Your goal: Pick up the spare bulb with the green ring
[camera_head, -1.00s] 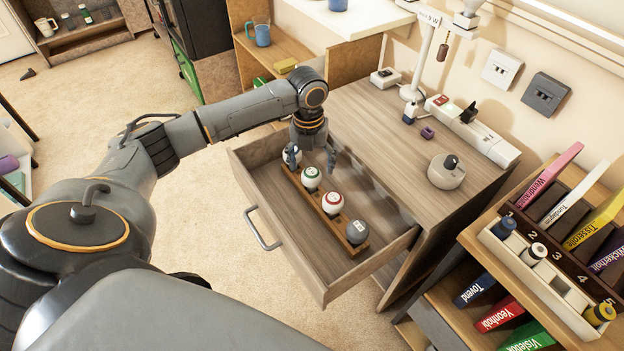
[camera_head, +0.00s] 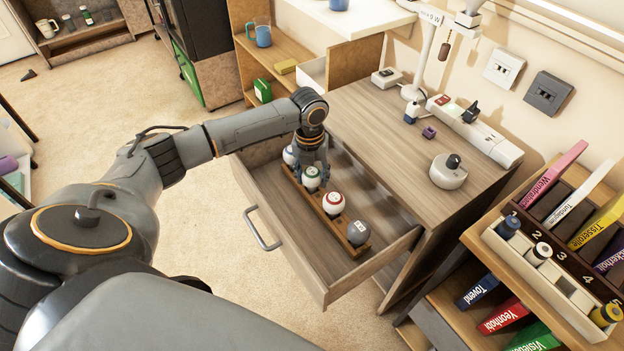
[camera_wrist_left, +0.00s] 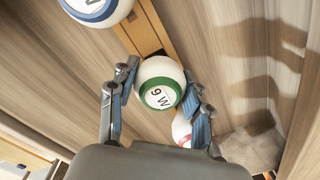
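The spare bulb with the green ring (camera_head: 311,178) stands in a wooden rack (camera_head: 322,214) inside the open drawer (camera_head: 285,265). In the left wrist view this bulb (camera_wrist_left: 158,84) is white, with "9 W" on top. My left gripper (camera_head: 313,166) points down over it, with one finger on each side. In the left wrist view the gripper (camera_wrist_left: 160,88) looks open, its fingers very close to the bulb's sides; firm contact cannot be told. The bulb's lower part is hidden. My right gripper is not in view.
In the rack, a blue-ringed bulb (camera_head: 290,155) is behind, and a red-ringed bulb (camera_head: 333,203) and a grey bulb (camera_head: 357,232) are in front. The cabinet top (camera_head: 390,135) holds a lamp base, a power strip (camera_head: 475,130) and a round device (camera_head: 448,172). A book rack stands at right.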

